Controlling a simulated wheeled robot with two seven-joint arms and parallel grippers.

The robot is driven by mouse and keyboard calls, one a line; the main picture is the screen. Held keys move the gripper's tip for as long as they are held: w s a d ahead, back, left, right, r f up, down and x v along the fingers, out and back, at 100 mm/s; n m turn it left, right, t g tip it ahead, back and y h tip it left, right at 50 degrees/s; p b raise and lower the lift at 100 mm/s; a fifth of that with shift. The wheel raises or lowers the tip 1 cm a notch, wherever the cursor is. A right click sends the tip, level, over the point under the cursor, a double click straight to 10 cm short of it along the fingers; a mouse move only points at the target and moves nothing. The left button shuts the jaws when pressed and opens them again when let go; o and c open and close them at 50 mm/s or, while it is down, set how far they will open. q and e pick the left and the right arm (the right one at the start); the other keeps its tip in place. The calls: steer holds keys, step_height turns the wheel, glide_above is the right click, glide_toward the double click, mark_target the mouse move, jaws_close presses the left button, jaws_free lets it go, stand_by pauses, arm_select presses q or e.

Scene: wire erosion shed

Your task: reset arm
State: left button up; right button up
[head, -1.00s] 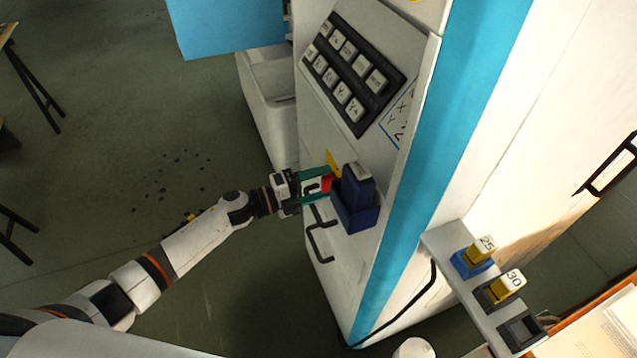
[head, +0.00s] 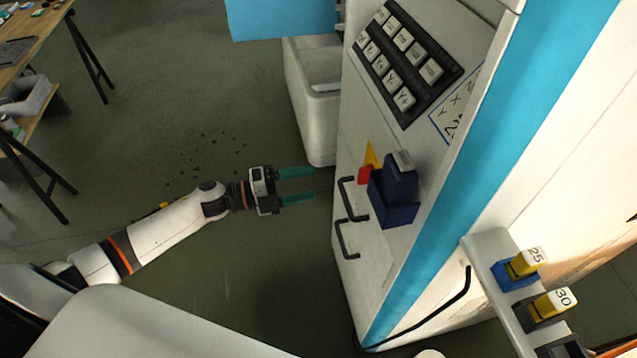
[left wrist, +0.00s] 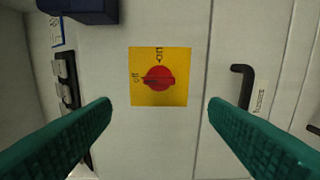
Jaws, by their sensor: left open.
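My left gripper (head: 315,183) is open and empty, with two teal fingers pointing right toward the machine front. It stands apart from the machine in the head view. The knob's bar lies roughly level, with one end toward "off". In the head view the red knob (head: 365,175) and yellow plate (head: 372,154) show edge-on, left of a dark blue block (head: 393,205). My right gripper is not in view.
The machine's key panel (head: 408,62) is above the knob. Black handles (head: 345,238) stick out below it. A shelf with blocks marked 25 (head: 527,262) and 30 (head: 553,303) is at the right. The floor (head: 220,280) left of the machine is clear.

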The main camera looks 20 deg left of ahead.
arm_select(q)
steer(key=shift+a, duration=0.1)
stand_by(0.4)
steer(key=w+a+f+n+t+y, duration=0.1)
steer(key=a+f+n+t+y, duration=0.15)
steer(key=f+n, duration=0.35)
steer(key=a+f+n+t+y, duration=0.1)
steer(key=a+f+n+y, duration=0.25)
steer(key=f, duration=0.45)
steer(key=s+a+f+n+g+y, duration=0.15)
steer(key=s+f+n+y, duration=0.3)
steer(key=f, duration=0.55)
steer(key=s+a+f+n+g+y, duration=0.1)
steer(key=s+a+f+n+y, duration=0.15)
steer(key=s+f+n, duration=0.5)
steer(key=s+d+f+n+g, duration=0.1)
steer(key=s+d+f+g, duration=0.1)
steer(key=s+f, duration=0.4)
steer(key=s+d+f+n+g+y, duration=0.1)
steer(key=s+f, duration=0.5)
steer(key=s, duration=0.8)
steer(key=s+d+f+n+g+y, duration=0.1)
steer(key=s+d+f+n+g, duration=0.2)
steer(key=s, duration=0.7)
step_height(320, 180, down, 3)
steer(key=d+g, duration=0.2)
steer(key=g, duration=0.2)
steer(key=shift+s, duration=0.15)
steer(key=shift+r, duration=0.1)
